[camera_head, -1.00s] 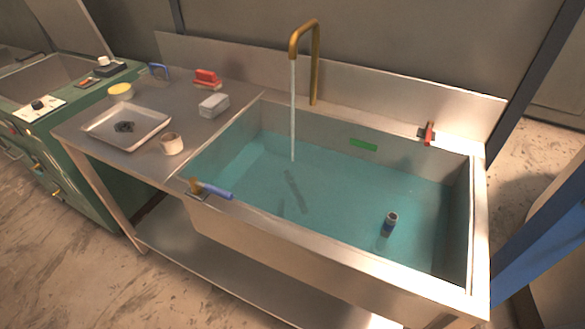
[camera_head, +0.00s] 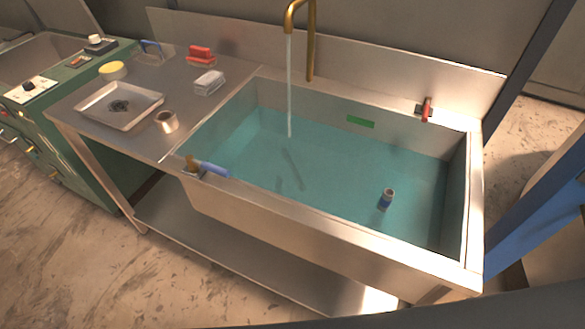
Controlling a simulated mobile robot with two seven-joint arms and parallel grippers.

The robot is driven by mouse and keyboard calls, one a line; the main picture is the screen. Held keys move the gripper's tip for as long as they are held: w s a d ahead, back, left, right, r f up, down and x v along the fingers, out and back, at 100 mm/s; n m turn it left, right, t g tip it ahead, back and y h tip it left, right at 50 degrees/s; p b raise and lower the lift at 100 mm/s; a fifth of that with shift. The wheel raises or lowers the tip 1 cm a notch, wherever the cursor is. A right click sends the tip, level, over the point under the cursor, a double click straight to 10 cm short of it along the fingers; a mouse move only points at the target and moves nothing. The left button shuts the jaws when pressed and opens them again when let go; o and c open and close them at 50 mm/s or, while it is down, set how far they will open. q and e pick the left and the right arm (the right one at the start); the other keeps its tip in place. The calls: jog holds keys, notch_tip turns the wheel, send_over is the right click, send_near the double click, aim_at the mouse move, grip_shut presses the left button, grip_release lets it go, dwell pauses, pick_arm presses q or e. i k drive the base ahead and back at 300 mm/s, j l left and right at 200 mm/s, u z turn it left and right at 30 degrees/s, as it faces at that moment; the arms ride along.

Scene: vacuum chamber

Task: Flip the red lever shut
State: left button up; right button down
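The red lever (camera_head: 427,108) is a small red handle on a metal mount at the back right rim of the sink (camera_head: 330,232). It stands roughly upright. A brass faucet (camera_head: 311,45) rises at the back of the sink, and a stream of water falls from it into the teal water. A blue-handled lever (camera_head: 212,169) with a brass base sits on the front left corner of the sink. Neither of my grippers is in view.
The steel counter left of the sink holds a tray (camera_head: 84,105), a cup (camera_head: 166,121), a grey-white block (camera_head: 209,82), a red object (camera_head: 200,54) and a yellow round item (camera_head: 113,70). A small cylinder (camera_head: 386,199) stands in the water. Floor is open in front.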

aim_at(425, 107)
jog(key=i+z, duration=0.15)
jog(key=z, duration=0.35)
jog(key=i+j+z, duration=0.15)
jog(key=z, duration=0.35)
